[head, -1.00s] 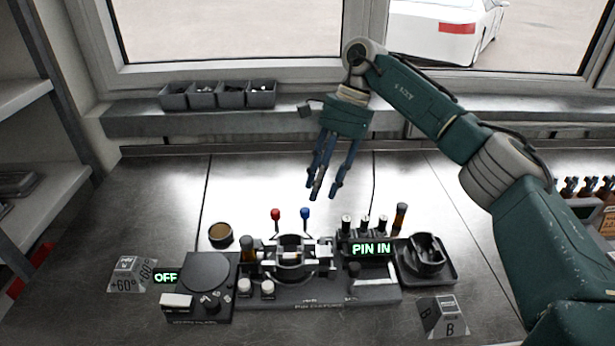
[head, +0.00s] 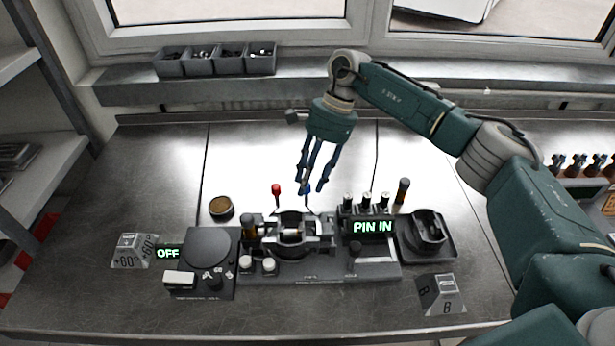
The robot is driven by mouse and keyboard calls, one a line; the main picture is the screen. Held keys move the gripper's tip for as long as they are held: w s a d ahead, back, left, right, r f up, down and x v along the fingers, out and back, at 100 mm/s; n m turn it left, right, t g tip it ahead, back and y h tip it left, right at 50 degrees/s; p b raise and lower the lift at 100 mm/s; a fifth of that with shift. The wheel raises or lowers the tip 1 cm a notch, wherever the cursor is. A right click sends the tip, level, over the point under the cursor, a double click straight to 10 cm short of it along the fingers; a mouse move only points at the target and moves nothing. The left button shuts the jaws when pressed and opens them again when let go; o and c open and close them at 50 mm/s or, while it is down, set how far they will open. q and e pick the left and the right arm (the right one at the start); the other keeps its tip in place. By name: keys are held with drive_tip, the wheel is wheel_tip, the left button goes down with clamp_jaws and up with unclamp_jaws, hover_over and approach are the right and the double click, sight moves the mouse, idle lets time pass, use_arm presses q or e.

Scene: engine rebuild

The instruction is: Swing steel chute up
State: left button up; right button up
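The fixture (head: 322,268) stands on the metal bench, with a steel, cradle-like part (head: 292,236) in its middle. I cannot tell for certain which part is the chute. Behind this part a red-knobbed lever (head: 276,189) stands upright on the left. A blue-knobbed lever (head: 305,190) stands to its right, partly hidden by my fingers. My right gripper (head: 311,189) points down from above with its fingers spread around the blue knob. No grip on it is visible. My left gripper is not in view.
A round-topped box (head: 208,246) beside an "OFF" sign stands left of the fixture. A "PIN IN" display (head: 372,227) and black tray (head: 447,252) are at right. Small bins (head: 215,60) sit on the back ledge.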

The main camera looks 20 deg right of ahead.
drive_tip(key=shift+s+a+f, duration=0.1)
drive_tip(key=shift+a+f, duration=0.1)
drive_tip(key=shift+f, duration=0.15)
drive_tip(key=shift+c, duration=0.5)
clamp_jaws()
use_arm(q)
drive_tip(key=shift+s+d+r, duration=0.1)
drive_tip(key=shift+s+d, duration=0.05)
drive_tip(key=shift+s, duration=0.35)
